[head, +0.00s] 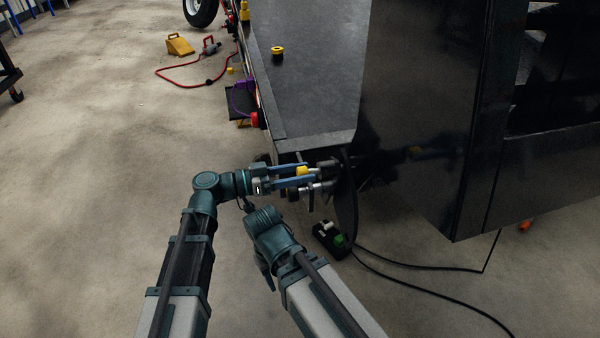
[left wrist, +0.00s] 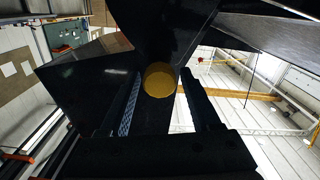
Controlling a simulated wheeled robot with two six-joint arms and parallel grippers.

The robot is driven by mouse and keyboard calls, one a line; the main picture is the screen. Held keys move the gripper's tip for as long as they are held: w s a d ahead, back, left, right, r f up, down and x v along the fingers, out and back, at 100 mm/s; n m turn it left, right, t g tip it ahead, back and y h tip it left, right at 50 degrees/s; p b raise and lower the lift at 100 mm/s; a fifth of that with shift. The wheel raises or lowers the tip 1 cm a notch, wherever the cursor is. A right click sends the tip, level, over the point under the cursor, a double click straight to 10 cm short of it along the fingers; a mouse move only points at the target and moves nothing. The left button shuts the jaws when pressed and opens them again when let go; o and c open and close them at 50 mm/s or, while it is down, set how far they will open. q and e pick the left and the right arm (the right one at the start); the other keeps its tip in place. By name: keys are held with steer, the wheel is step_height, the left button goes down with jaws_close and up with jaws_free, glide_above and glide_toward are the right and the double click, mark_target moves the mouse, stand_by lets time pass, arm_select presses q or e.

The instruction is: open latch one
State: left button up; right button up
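A yellow latch knob (head: 302,171) shows at the dark trailer's near corner, beside metal rods. My left gripper (head: 308,178) reaches it from the left, its two blue fingers extended around or beside it. In the left wrist view the yellow round end (left wrist: 159,79) lies between the two dark fingers (left wrist: 160,100), with a gap visible on each side. The left gripper is open. Whether a finger touches the knob cannot be told. My right arm is folded below the left one, and its fingers do not show.
The trailer's dark bed (head: 315,65) and tall black panel (head: 415,110) stand close by on the right. A black box with a green knob (head: 339,240) and black cables lie on the floor. A red hose (head: 185,86) and yellow chock (head: 179,45) are farther back.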

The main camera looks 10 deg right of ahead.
arm_select(q)
jaws_close()
steer(key=shift+a, duration=0.1)
stand_by(1.1)
